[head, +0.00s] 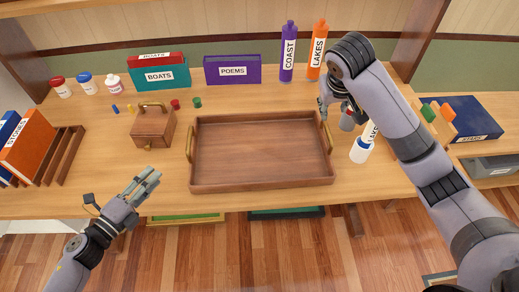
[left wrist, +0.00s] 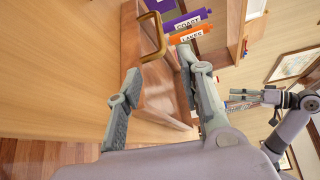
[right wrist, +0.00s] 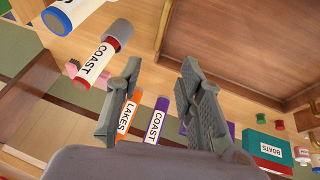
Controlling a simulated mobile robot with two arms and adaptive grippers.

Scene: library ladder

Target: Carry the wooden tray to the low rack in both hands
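The brown wooden tray (head: 260,178) lies flat on the table, empty, with a brass handle (head: 190,145) on its left side and another (head: 328,136) on its right. My left gripper (head: 148,178) is open and empty, in front and left of the tray; a brass handle (left wrist: 162,38) shows beyond its fingers (left wrist: 158,85) in the left wrist view. My right gripper (head: 324,112) is by the tray's right handle, partly hidden by my arm. Its fingers (right wrist: 160,72) are apart with nothing between them in the right wrist view. I cannot identify the low rack.
A small wooden box (head: 153,127) stands left of the tray. A blue-capped tube (head: 361,150) is close to its right. Behind are the POEMS holder (head: 232,70), BOATS holder (head: 160,77), and purple (head: 288,52) and orange (head: 317,50) bottles. A slatted wooden stand (head: 62,155) is far left.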

